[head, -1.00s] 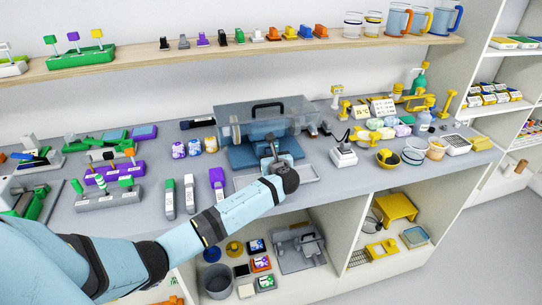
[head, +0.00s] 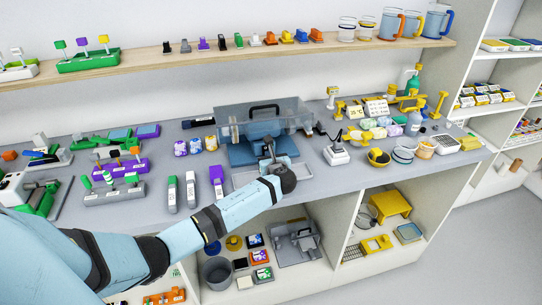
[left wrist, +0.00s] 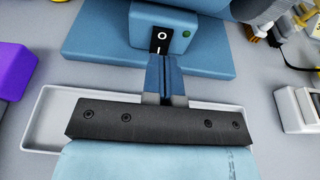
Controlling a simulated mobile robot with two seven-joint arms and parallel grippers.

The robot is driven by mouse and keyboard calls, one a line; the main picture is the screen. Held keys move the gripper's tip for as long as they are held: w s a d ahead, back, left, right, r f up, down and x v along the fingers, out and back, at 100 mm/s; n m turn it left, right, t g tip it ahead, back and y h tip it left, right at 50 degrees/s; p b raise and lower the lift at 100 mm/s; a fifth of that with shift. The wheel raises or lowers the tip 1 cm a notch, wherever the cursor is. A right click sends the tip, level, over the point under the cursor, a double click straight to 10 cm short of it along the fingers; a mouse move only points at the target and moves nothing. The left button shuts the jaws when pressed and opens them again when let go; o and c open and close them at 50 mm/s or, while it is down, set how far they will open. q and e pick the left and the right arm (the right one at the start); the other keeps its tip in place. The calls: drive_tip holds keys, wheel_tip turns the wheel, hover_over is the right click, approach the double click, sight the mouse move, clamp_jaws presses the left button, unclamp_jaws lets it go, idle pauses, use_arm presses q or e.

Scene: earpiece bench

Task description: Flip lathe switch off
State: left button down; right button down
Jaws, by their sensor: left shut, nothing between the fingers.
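The blue lathe (head: 256,150) stands on the bench under a clear cover with a black handle. In the left wrist view, its black rocker switch (left wrist: 162,40), marked O above and I below, sits on the blue front housing beside a small green button (left wrist: 187,34). My left gripper (left wrist: 165,62) is shut and empty, its fingertips just below the switch. They overlap its lower edge in the picture; I cannot tell whether they touch. In the head view the left gripper (head: 268,150) is at the lathe's front. My right gripper is not in view.
A shallow white tray (left wrist: 42,118) lies in front of the lathe, under my gripper. A purple block (left wrist: 12,68) is to the left and a white device (head: 336,155) to the right. Cups, tools and bottles fill the rest of the bench.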

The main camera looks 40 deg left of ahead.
use_arm(q)
drive_tip(key=v, duration=0.3)
drive_tip(key=shift+s+d+r, duration=0.15)
drive_tip(key=shift+d+r, duration=0.1)
drive_tip(key=shift+r, duration=0.05)
drive_tip(key=r+v, duration=0.1)
drive_tip(key=v, duration=0.5)
drive_tip(key=shift+r, duration=0.2)
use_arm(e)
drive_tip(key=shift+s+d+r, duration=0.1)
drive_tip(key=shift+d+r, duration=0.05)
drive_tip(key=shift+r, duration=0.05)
use_arm(q)
drive_tip(key=shift+s, duration=0.15)
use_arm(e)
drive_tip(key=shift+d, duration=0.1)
